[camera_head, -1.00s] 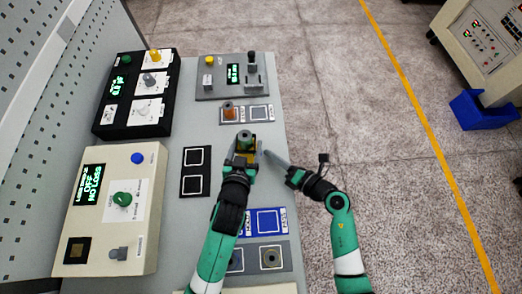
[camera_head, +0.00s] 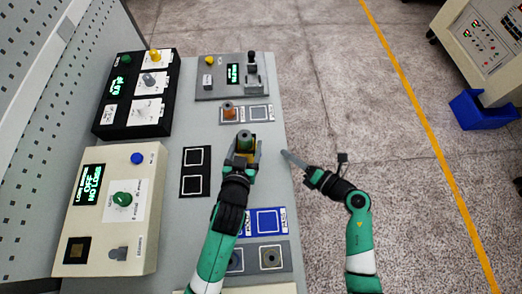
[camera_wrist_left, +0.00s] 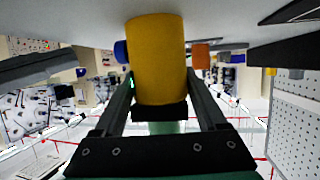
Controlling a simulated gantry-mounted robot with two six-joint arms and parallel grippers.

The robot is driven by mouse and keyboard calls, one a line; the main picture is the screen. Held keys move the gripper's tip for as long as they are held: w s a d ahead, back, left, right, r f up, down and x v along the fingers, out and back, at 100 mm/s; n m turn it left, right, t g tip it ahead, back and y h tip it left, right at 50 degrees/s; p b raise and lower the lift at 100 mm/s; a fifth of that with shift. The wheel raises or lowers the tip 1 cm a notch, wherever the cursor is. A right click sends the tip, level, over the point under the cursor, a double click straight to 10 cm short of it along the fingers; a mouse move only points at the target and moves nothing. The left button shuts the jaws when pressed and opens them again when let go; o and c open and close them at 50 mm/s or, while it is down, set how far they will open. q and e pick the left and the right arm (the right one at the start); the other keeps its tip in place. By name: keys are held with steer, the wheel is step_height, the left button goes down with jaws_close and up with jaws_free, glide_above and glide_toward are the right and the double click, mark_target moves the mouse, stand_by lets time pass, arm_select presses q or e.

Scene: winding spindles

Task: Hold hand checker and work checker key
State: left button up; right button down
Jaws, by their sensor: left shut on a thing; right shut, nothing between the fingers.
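My left gripper (camera_head: 244,157) is shut on a yellow thing with a dark green round top (camera_head: 245,140), seemingly the hand checker. It is over the right part of the bench. In the left wrist view it shows as a thick yellow cylinder (camera_wrist_left: 156,58) with a black band, between the two fingers. I cannot make out its key; a small blue part (camera_wrist_left: 121,52) shows beside the cylinder, but I cannot tell whether it belongs to it. My right gripper (camera_head: 288,157) is shut and empty, just beyond the bench's right edge, apart from the held thing.
A beige tester (camera_head: 147,200) and a black meter box (camera_head: 170,95) stand at left. A grey device (camera_head: 205,92) and an orange spindle on a pad (camera_head: 229,111) are at the back. A black two-square pad (camera_head: 196,171), a blue pad (camera_head: 268,221) and a grey pad (camera_head: 284,257) lie nearby.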

arm_select(q)
steer(key=shift+f, duration=0.15)
steer(key=o, duration=1.6)
steer(key=shift+c, duration=0.2)
steer(key=shift+s, duration=0.1)
